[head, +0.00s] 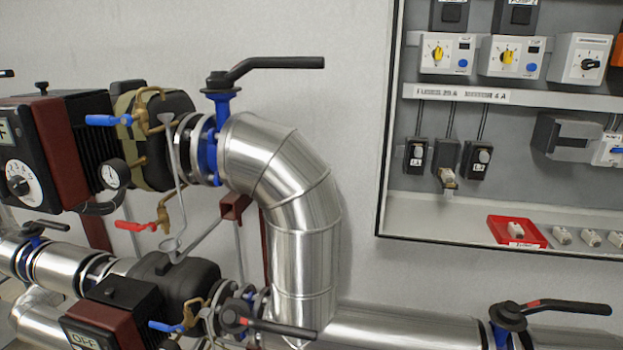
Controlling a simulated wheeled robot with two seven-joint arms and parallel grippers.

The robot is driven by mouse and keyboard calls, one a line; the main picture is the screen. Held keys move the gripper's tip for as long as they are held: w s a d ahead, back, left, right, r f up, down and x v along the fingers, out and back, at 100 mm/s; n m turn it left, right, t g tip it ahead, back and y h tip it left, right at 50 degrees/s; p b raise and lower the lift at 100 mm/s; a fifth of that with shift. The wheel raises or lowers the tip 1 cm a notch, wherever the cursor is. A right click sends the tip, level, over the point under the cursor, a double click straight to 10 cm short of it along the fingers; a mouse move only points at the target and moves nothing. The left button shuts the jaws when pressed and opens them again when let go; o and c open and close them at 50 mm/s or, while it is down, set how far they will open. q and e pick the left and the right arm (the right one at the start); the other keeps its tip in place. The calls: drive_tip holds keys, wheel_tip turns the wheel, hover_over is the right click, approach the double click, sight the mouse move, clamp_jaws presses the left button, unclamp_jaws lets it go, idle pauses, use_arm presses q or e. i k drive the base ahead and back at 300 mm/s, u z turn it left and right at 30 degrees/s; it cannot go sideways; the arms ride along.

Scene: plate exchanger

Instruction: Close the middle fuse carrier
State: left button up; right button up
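In the head view, three dark fuse carriers hang in a row below the label strip in the electrical cabinet. The middle fuse carrier (446,155) is swung open, its lower end tipped out with a pale fuse (447,177) showing at the bottom. The left fuse carrier (416,154) and the right fuse carrier (476,159) sit flat against the panel, each with a pale front piece. Neither of my grippers is in view.
A red tray (517,232) with a fuse stands on the cabinet's bottom ledge, beside several loose fuses (592,238). Insulated pipes (298,200) and black-handled valves fill the left. A valve handle (560,306) juts out below the cabinet. The wall between pipe and cabinet is bare.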

sight(449, 188)
drive_tip(key=z, duration=1.6)
drive_tip(key=i, duration=0.55)
drive_tip(key=u, duration=0.4)
